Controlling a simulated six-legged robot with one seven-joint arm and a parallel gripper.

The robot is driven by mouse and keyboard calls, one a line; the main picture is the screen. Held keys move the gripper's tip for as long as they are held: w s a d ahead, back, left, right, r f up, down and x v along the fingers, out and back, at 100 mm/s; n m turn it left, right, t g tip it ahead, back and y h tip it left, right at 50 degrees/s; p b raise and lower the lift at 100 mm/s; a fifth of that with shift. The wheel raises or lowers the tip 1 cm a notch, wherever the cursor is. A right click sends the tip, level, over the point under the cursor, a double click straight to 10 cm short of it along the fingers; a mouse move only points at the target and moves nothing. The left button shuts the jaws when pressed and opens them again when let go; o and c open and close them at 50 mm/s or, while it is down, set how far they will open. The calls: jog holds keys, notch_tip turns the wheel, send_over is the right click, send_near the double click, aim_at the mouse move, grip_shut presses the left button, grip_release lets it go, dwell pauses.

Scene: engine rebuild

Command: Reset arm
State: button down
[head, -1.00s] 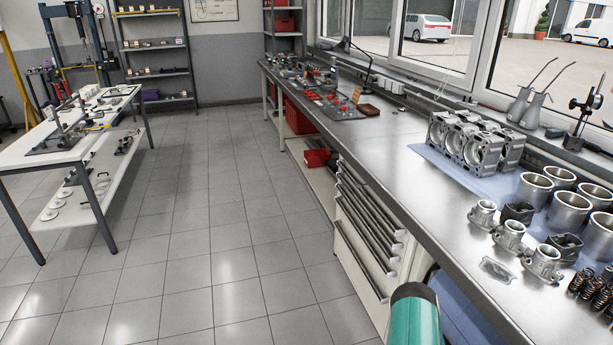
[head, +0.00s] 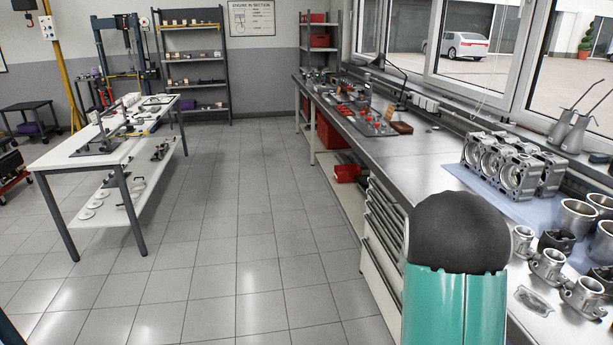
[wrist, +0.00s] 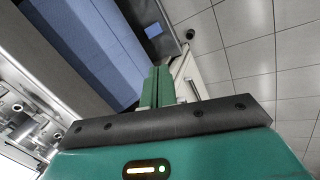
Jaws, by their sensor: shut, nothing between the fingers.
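My gripper (wrist: 158,84) shows in the wrist view with its two green fingers together, shut and empty. Below the fingers in that view are a dark bar and the teal wrist housing with a lit indicator. In the head view a teal and black link of my arm rises at the lower right, in front of the workbench. The fingers do not show in the head view.
The steel workbench (head: 400,150) runs along the right, with an engine block (head: 512,163), cylinder liners (head: 577,215) and small cast parts near me. A white table (head: 75,155) stands at the left. Shelves (head: 193,55) stand at the back. The tiled floor between is clear.

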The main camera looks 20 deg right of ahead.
jog(key=s+a+r+n+t+y, duration=0.15)
jog(key=a+r+t, duration=0.25)
jog(key=a+r, duration=1.2)
jog(key=s+a+r+n+t+y, duration=0.1)
jog(key=s+a+r, duration=0.3)
jog(key=s+a, duration=0.2)
jog(key=s+a+r+n+t+y, duration=0.1)
jog(key=s+a+r, duration=0.3)
jog(key=a, duration=0.5)
jog(key=shift+s+a+r+n+t+y, duration=0.2)
jog(key=shift+s+r+n+t+y, duration=0.3)
jog(key=shift+s, duration=0.45)
jog(key=shift+d+f, duration=0.1)
jog(key=shift+d, duration=0.05)
